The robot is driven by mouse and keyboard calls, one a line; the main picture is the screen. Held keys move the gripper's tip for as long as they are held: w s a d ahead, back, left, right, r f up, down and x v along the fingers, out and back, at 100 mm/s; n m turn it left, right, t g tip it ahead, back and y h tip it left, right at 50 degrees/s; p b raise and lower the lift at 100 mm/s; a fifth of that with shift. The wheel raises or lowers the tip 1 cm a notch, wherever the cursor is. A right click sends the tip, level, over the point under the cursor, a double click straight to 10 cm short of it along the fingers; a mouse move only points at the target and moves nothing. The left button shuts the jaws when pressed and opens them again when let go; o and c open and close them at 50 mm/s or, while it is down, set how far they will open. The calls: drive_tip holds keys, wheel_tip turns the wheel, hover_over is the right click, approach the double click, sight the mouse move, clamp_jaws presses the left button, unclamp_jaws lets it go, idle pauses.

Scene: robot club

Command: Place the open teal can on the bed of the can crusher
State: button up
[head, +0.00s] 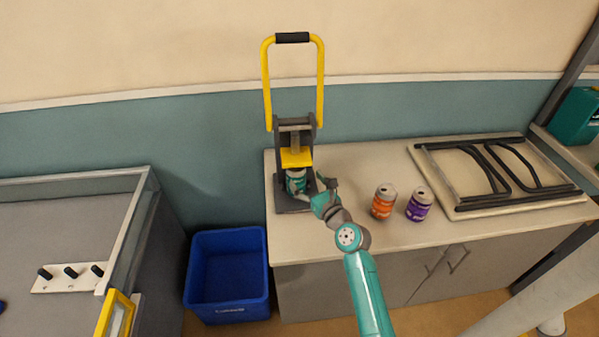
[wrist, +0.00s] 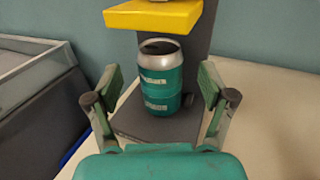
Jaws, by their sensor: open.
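The teal can (wrist: 160,80) stands upright on the dark bed (wrist: 130,118) of the can crusher, under its yellow press plate (wrist: 155,16). Its top shows a dark opening. In the head view the teal can (head: 296,180) shows on the crusher's bed (head: 290,207), below the yellow plate (head: 296,157). The crusher's yellow handle (head: 267,85) is raised. My gripper (wrist: 160,93) is open, with one finger on each side of the can and a gap to both. In the head view my gripper (head: 317,187) is at the crusher's front right.
An orange can (head: 383,201) and a purple can (head: 420,205) stand on the counter (head: 345,165) right of my arm. A folded table (head: 495,175) lies farther right. A blue bin (head: 228,275) stands on the floor left of the counter.

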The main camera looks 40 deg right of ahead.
drive_tip(key=shift+v, duration=2.6)
drive_tip(key=s+a+f+n, duration=0.2)
drive_tip(key=s+a+f+n+g, duration=0.1)
drive_tip(key=s+a+f+n, duration=0.1)
drive_tip(key=s+a, duration=0.1)
drive_tip(key=s+a+f+n, duration=0.2)
drive_tip(key=a, duration=0.1)
drive_tip(key=shift+s+a+n, duration=0.15)
drive_tip(key=shift+s+n, duration=0.05)
drive_tip(key=shift+n, duration=0.1)
drive_tip(key=s+a+f+n+g, duration=0.2)
drive_tip(key=s+a+n, duration=0.6)
drive_tip(key=s+n, duration=0.3)
drive_tip(key=s+a+r+n+y, duration=0.1)
drive_tip(key=s+a+r+n, duration=0.1)
drive_tip(key=s+n, duration=0.4)
drive_tip(key=s+a+r+n+y, duration=0.1)
drive_tip(key=s+a+r+n, duration=0.2)
drive_tip(key=s+n, duration=0.4)
drive_tip(key=s+a+r+n+y, duration=0.1)
drive_tip(key=s+a+r+n, duration=0.2)
drive_tip(key=s+n, duration=0.3)
drive_tip(key=shift+s+r+n+y, duration=0.25)
drive_tip(key=shift+s+n+y, duration=0.15)
drive_tip(key=shift+n, duration=0.5)
